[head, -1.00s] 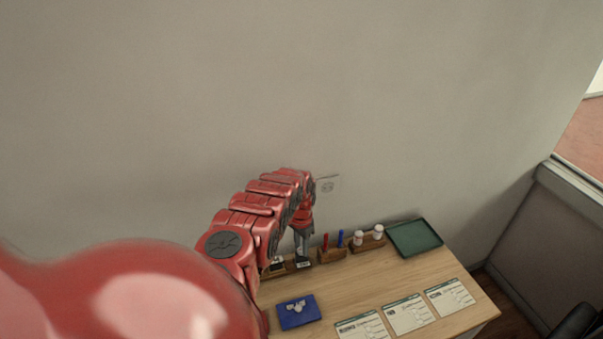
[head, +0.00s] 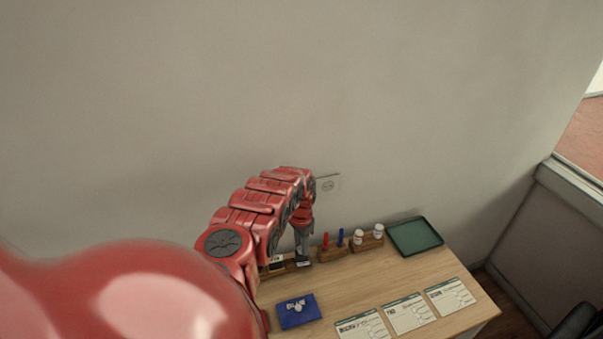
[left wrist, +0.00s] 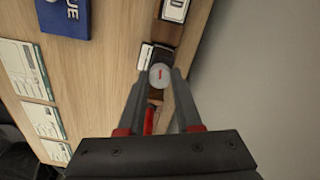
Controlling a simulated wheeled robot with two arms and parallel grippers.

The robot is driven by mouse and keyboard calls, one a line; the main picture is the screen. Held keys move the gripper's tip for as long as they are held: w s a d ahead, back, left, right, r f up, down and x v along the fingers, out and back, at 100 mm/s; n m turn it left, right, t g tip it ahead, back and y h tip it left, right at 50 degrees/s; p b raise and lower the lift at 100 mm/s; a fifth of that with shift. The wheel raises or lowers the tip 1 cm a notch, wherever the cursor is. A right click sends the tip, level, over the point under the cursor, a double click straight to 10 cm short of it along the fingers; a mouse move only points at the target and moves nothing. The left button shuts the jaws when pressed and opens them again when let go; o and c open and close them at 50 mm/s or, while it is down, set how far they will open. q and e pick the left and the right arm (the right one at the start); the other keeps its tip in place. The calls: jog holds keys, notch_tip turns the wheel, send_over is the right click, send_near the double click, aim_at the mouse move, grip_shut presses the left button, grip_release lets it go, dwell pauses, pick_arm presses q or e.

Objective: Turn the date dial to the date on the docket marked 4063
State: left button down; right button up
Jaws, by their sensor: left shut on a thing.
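My left gripper (left wrist: 161,74) is shut on a round pale-grey knob (left wrist: 161,76) with a red mark, which I take to be the date dial. In the head view the gripper (head: 303,259) points down at the back of the counter, and its fingers hide the knob. A black-and-white plate (left wrist: 146,56) lies beside the knob; its text is not readable. Three dockets lie in a row at the front: left (head: 361,326), middle (head: 408,313) and right (head: 449,297). Their numbers and dates are too small to read. My right gripper is not in view.
A blue pad (head: 297,316) lies left on the wooden counter (head: 352,289). Right of my gripper stand a wooden holder (head: 331,255) with a red and a blue pen, a block with two white-topped items (head: 359,236), and a green tray (head: 415,237). A wall rises behind.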

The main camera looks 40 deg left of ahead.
pick_arm(q)
jog(key=shift+m+b, duration=0.55)
jog(key=shift+m, duration=1.25)
dwell(0.4)
jog(key=shift+m+b, duration=0.45)
jog(key=shift+m, duration=1.55)
dwell(3.8)
